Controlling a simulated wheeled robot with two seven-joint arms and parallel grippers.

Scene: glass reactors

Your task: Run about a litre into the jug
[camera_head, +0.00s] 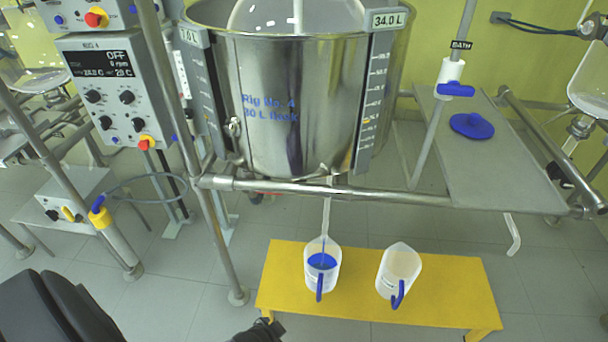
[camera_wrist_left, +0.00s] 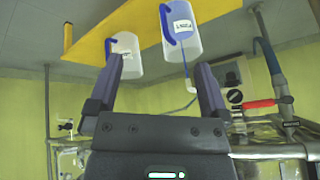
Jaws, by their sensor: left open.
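Two translucent jugs with blue handles stand upright on a yellow bench (camera_head: 350,308). The left jug (camera_head: 312,278) holds some blue liquid, and a thin blue stream runs into it from the outlet tube (camera_head: 327,215) under the steel vessel (camera_head: 290,100). The right jug (camera_head: 402,265) looks empty. The wrist view is upside down; it shows the filling jug (camera_wrist_left: 182,38), the other jug (camera_wrist_left: 125,50) and the outlet spout (camera_wrist_left: 191,87). A red valve handle (camera_wrist_left: 258,104) shows beside it. My left gripper (camera_wrist_left: 157,88) is open and empty, near the bench's front left corner. My right gripper is out of view.
A grey shelf (camera_head: 500,165) at the right carries a blue lid (camera_head: 472,125). A control box (camera_head: 108,85) reading OFF hangs at the left. Steel posts and a horizontal rail (camera_head: 290,188) frame the vessel. Floor in front of the bench is clear.

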